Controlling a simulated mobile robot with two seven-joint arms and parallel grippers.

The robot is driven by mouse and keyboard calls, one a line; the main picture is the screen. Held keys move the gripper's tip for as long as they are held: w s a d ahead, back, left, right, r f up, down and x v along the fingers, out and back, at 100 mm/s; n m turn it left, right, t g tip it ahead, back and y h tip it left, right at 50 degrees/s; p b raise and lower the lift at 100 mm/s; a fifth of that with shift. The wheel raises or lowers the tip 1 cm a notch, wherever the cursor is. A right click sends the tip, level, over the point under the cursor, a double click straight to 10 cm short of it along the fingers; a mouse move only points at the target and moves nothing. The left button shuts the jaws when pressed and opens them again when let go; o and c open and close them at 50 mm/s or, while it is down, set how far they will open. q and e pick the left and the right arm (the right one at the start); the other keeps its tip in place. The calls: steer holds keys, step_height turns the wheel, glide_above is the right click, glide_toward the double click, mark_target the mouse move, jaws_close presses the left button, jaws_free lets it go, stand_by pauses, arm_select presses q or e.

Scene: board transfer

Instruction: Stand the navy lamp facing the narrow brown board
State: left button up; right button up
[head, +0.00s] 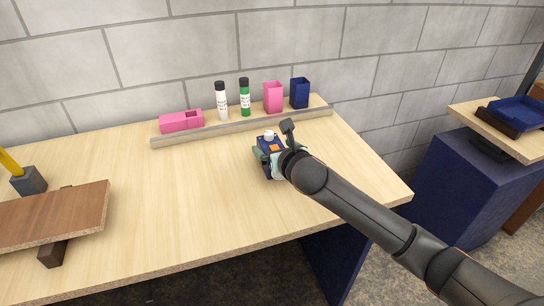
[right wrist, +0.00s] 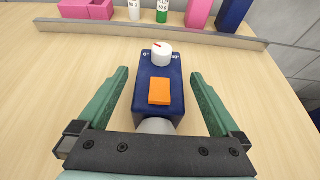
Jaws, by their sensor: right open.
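The navy lamp (right wrist: 145,88) is a navy box with a white knob and an orange patch on top. A grey round part shows at its end nearest my wrist. It stands on the light wooden table; in the head view the lamp (head: 264,143) is partly hidden by my right gripper (head: 268,153). In the right wrist view, that gripper (right wrist: 160,74) is open, with one green finger on each side of the lamp and gaps between. A brown board (head: 60,213) lies at the left, resting over a darker brown piece. My left gripper is not in view.
A grey block with a yellow handle (head: 28,181) stands behind the board. The table's middle is clear.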

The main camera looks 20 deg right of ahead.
steer(key=shift+x, duration=0.95)
steer(key=shift+c, duration=0.4)
steer(key=c, duration=1.3)
jaws_close()
steer(key=shift+r, duration=0.1)
